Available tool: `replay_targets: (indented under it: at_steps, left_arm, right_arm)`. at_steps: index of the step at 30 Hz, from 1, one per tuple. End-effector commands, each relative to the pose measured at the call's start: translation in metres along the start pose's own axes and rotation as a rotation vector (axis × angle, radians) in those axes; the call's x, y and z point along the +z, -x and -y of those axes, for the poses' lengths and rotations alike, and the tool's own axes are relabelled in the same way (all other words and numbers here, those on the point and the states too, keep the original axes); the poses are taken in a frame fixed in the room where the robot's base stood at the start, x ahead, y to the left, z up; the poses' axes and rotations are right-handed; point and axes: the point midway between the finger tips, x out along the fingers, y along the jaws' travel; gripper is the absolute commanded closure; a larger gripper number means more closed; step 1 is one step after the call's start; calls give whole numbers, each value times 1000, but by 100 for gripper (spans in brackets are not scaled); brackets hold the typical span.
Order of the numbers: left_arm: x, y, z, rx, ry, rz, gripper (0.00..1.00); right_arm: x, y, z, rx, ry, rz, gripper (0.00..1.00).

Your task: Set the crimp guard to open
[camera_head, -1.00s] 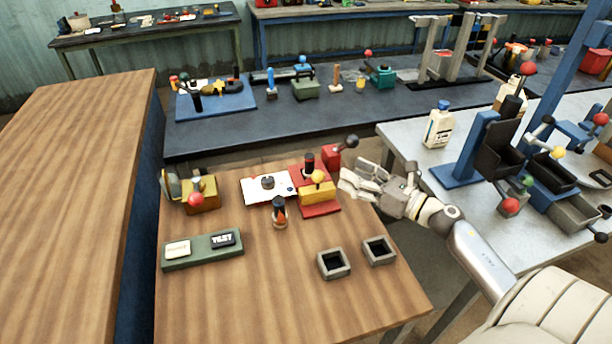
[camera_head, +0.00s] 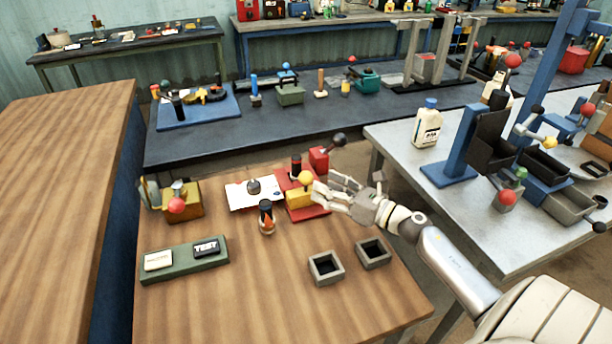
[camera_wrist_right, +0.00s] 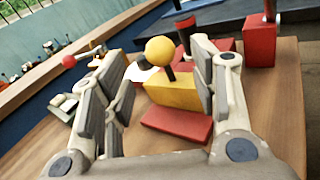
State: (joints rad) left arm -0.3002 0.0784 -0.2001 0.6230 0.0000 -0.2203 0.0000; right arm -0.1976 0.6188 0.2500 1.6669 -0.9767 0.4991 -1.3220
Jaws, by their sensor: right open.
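On the wooden table, a red crimp station (camera_head: 318,212) carries a yellow block (camera_head: 299,200) with a yellow ball knob (camera_head: 306,177), a black-topped red post and, behind, a red block with a black-ball lever (camera_head: 338,140). I cannot tell which part is the guard. My right gripper (camera_head: 325,192) is open just right of the yellow block. In the right wrist view, the yellow knob (camera_wrist_right: 161,50) and yellow block (camera_wrist_right: 172,92) appear between the spread fingers, apart from them as far as I can tell. My left gripper is out of view.
A white plate (camera_head: 240,195) and a black-and-orange bottle (camera_head: 266,218) stand left of the station. Two grey square bins (camera_head: 326,268) are in front. A green tray (camera_head: 185,262) with labelled blocks lies front left. A grey table (camera_head: 395,135) stands right.

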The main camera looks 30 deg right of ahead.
Motion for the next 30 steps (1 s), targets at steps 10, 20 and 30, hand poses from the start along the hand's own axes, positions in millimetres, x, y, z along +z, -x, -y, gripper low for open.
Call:
replay_targets:
  at_steps: [10,20,30]
  left_arm:
    - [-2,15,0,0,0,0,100]
    - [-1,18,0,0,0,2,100]
    - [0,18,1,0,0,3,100]
  right_arm:
    - [2,-53,0,0,-2,2,46]
    - [0,-71,0,0,0,-1,46]
    - [0,-71,0,0,0,-1,60]
